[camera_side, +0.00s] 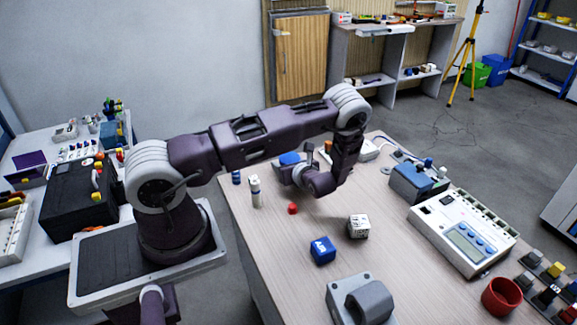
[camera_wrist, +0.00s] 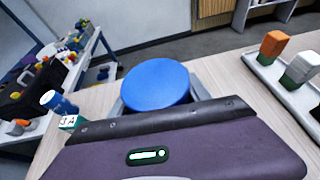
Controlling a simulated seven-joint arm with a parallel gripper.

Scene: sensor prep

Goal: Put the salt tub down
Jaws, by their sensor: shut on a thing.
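The salt tub appears to be the round tub with a blue lid (camera_side: 289,158) near the far edge of the wooden table. In the wrist view its blue lid (camera_wrist: 156,84) faces up, and the lid hides most of its body. My gripper (camera_side: 291,171) is shut on the tub, with grey jaw parts showing on both sides of the lid in the wrist view. My wrist covers the tub's lower part, so I cannot tell whether it touches the table (camera_side: 300,235).
A white vial with a dark band (camera_side: 255,192) and a red cap (camera_side: 292,208) stand near my gripper. A blue cube (camera_side: 322,250) and a white cube (camera_side: 358,227) lie nearer. A pale tray (camera_wrist: 291,92) holds coloured blocks at right. A meter (camera_side: 463,232) and red cup (camera_side: 501,297) stand further right.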

